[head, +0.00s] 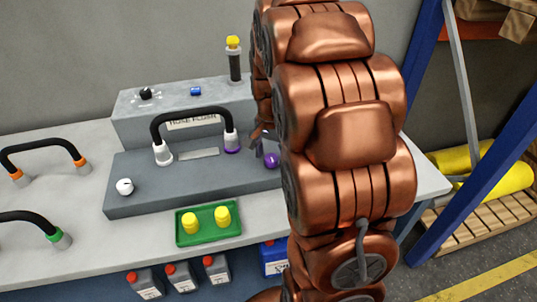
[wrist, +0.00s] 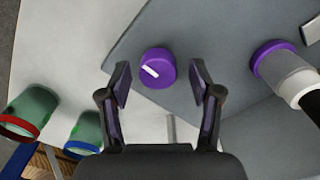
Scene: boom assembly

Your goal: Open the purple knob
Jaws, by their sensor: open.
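The purple knob (wrist: 157,68) is a round knob with a white line on its face, on the grey panel (wrist: 205,35). In the head view the knob (head: 272,160) shows just left of my arm, on the panel's right part. My gripper (wrist: 158,75) is open in the wrist view, with one finger on each side of the knob and a gap on both sides. I cannot tell how far above the panel the fingertips are. In the head view my arm hides most of the gripper and the panel's right end.
A black hose (head: 190,112) arches over the panel, with a purple-collared end (head: 232,143) near the knob. A white knob (head: 125,187) is at the panel's left. A green tray (head: 207,236) with yellow caps lies in front. A blue rack post (head: 470,180) stands at right.

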